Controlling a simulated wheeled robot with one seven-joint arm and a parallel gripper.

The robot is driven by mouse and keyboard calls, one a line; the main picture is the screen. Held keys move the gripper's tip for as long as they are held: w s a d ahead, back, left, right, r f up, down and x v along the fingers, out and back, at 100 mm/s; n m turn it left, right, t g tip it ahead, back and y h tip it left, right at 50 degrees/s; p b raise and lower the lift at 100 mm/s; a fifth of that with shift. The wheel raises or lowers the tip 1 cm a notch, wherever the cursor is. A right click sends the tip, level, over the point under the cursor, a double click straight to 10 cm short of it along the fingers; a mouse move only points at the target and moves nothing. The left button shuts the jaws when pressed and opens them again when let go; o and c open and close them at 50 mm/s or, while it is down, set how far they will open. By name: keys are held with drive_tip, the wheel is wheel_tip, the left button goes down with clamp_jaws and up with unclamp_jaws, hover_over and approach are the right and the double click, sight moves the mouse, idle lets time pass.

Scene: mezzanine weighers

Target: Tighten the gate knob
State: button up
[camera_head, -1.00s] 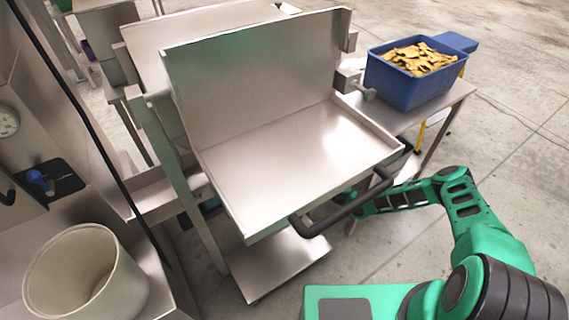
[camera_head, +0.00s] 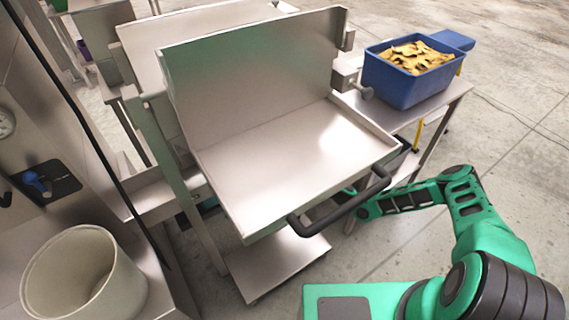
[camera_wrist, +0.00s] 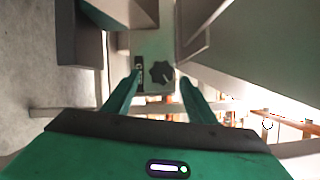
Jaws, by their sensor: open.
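The gate knob (camera_wrist: 162,72) shows in the wrist view as a dark, lobed knob on a pale metal plate. My gripper (camera_wrist: 158,84) is open in the wrist view. Its two green fingers stand left and right of the knob in the picture, with the knob between and just beyond the tips. I cannot tell how far off it is, and no contact shows. In the head view, the gripper is hidden under the steel tray (camera_head: 270,170), and the knob is not visible there.
A black handle bar (camera_head: 340,207) runs along the tray's front edge, close to my arm. A blue bin (camera_head: 405,88) of yellowish pieces stands on a side table at the right. A pale bucket (camera_head: 50,262) stands at lower left. Open floor lies at right.

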drive_tip(key=v, duration=0.8)
drive_tip(key=shift+d+f, duration=0.1)
drive_tip(key=shift+d, duration=0.05)
